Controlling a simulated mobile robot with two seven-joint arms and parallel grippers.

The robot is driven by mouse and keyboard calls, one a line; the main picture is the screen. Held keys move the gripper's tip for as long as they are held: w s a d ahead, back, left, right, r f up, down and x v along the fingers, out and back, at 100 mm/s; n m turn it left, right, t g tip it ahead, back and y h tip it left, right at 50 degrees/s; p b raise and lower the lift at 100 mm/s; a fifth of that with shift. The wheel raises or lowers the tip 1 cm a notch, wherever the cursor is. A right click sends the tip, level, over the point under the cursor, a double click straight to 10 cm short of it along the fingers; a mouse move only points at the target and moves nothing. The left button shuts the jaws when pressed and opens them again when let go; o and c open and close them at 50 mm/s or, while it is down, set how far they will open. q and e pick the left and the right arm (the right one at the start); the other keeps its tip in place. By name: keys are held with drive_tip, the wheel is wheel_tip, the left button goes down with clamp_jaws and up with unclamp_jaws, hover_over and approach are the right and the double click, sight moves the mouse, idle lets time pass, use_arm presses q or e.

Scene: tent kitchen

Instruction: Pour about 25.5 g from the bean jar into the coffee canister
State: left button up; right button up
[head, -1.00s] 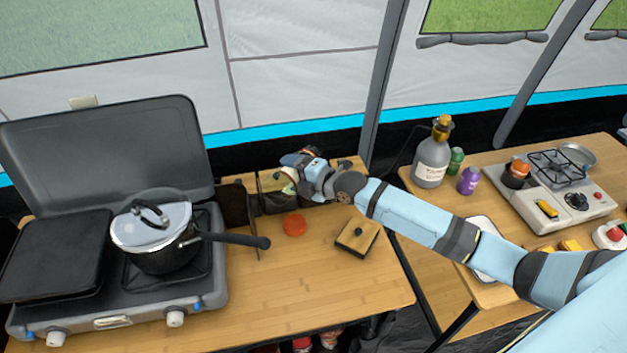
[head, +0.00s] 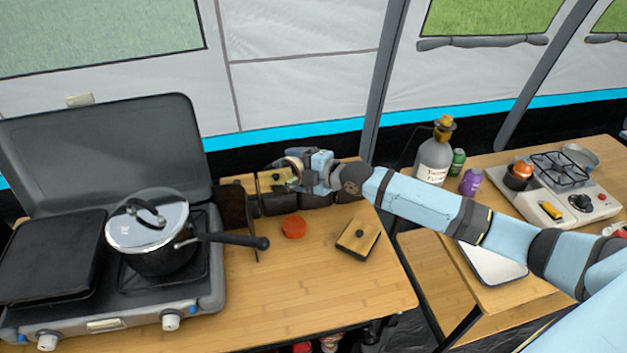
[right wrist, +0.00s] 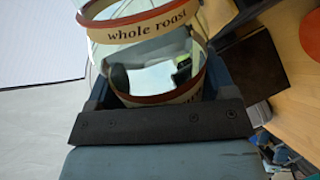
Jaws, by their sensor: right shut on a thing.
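The bean jar (right wrist: 150,25), clear glass with a cream "whole roast" band and brown rims, is held in my right gripper, tilted well over. Its body also shows small in the head view (head: 293,163). My right gripper (head: 295,175) is shut on it above a row of dark canisters at the table's back. One dark canister (head: 272,202) stands just below the jar. Whether it is the open coffee canister, and how full, I cannot tell. No falling beans can be made out.
An orange-red round lid (head: 293,227) lies in front of the canisters. A camp stove (head: 95,290) with a lidded pot (head: 150,232) stands at left, its handle reaching toward the canisters. The table's front is clear. A second table at right holds bottles and a burner.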

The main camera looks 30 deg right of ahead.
drive_tip(key=shift+w+d+r+m+y+b, duration=0.3)
drive_tip(key=shift+r+m+b, duration=0.35)
drive_tip(key=shift+b, duration=0.3)
idle(1.4)
drive_tip(key=shift+w+d+r+m+b, duration=0.15)
drive_tip(key=shift+d+m+b, duration=0.2)
drive_tip(key=shift+b, duration=0.45)
idle(0.5)
